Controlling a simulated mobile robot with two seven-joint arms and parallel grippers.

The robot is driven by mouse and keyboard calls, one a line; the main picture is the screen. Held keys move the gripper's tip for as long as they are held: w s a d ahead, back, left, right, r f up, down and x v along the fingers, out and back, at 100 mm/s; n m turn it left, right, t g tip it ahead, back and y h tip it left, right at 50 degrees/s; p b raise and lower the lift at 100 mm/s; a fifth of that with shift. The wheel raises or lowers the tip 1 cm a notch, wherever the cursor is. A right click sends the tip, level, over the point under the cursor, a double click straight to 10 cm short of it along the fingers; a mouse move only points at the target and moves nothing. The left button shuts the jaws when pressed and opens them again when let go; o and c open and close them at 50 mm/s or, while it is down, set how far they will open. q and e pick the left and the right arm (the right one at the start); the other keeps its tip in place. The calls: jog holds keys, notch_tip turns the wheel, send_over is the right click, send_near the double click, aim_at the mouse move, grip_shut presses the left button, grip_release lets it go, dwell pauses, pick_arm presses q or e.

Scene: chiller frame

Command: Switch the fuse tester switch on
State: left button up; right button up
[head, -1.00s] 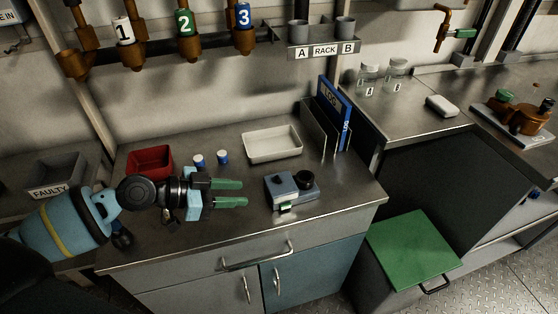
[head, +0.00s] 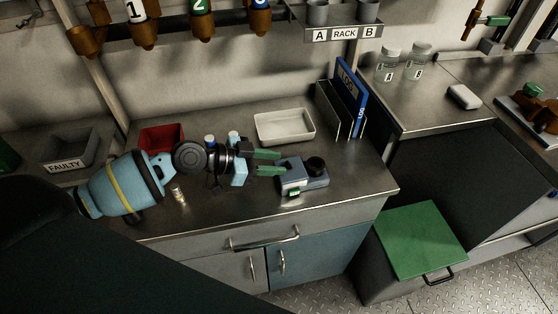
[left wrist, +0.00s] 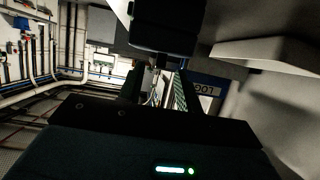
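The fuse tester (head: 312,182) is a small grey-blue box on the steel bench. It has a black round part on top, a small dark part near its left side and a small green piece at its front. I cannot tell clearly which part is the switch or how it is set. My left gripper (head: 279,163) points right, its two green fingers apart and empty, with the tips at the tester's left side. I cannot tell if they touch it. The left wrist view also shows the gripper's spread fingers (left wrist: 158,90). My right gripper is not in view.
A white tray (head: 284,137), a file rack with a blue log binder (head: 349,95) and a red bin (head: 160,138) stand behind. A small fuse-like cylinder (head: 178,195) is on the bench. The bench's front right is clear.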

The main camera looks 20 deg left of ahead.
aim_at(285, 163)
pick_arm(q)
jog(key=shift+x, duration=1.15)
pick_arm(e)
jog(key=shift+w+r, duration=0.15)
